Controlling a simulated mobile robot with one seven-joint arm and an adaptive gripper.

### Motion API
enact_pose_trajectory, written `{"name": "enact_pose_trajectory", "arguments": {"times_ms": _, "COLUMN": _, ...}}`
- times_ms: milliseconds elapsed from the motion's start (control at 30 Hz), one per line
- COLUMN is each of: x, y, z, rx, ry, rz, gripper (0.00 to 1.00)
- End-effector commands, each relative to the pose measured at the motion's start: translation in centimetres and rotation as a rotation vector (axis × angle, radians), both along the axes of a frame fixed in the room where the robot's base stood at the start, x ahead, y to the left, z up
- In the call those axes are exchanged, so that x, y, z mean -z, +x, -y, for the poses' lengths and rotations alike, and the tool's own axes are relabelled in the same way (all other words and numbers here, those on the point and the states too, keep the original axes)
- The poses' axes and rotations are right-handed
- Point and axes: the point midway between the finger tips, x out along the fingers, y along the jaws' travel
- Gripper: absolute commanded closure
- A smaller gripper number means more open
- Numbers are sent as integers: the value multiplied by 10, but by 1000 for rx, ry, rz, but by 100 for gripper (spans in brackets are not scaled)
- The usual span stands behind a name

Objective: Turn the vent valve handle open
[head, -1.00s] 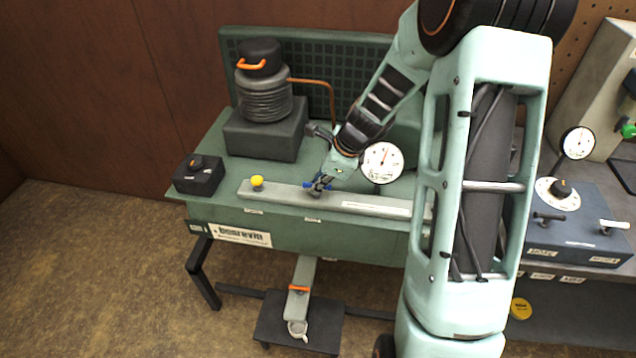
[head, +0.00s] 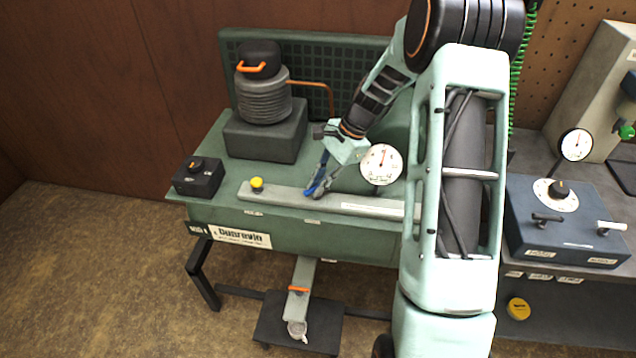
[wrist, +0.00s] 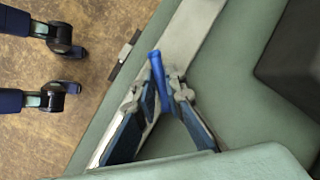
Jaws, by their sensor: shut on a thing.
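The vent valve handle is a bright blue lever (wrist: 157,68) in the wrist view, standing over the pale grey strip (wrist: 185,40) along the green bench's front. My gripper (wrist: 160,92) is shut on it, one finger on each side near the tips. In the head view my gripper (head: 316,188) is low over the grey strip (head: 280,194), left of the white dial gauge (head: 380,164). There the handle cannot be told apart from the blue on my fingers. The valve's body and seat are mostly hidden by my fingers.
A yellow knob (head: 257,184) stands on the strip's left end. A black box with an orange-marked knob (head: 198,177) sits at the bench's left. A ribbed grey bellows (head: 264,96) stands behind. A dark blue control box (head: 566,222) is at the right.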

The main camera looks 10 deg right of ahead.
Motion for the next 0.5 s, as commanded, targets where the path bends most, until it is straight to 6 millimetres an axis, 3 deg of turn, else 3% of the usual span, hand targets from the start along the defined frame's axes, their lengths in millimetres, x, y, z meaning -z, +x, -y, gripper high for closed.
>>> {"name": "enact_pose_trajectory", "arguments": {"times_ms": 500, "x": 0, "y": 3, "z": 0, "rx": -481, "ry": -1, "rz": 0, "gripper": 100}}
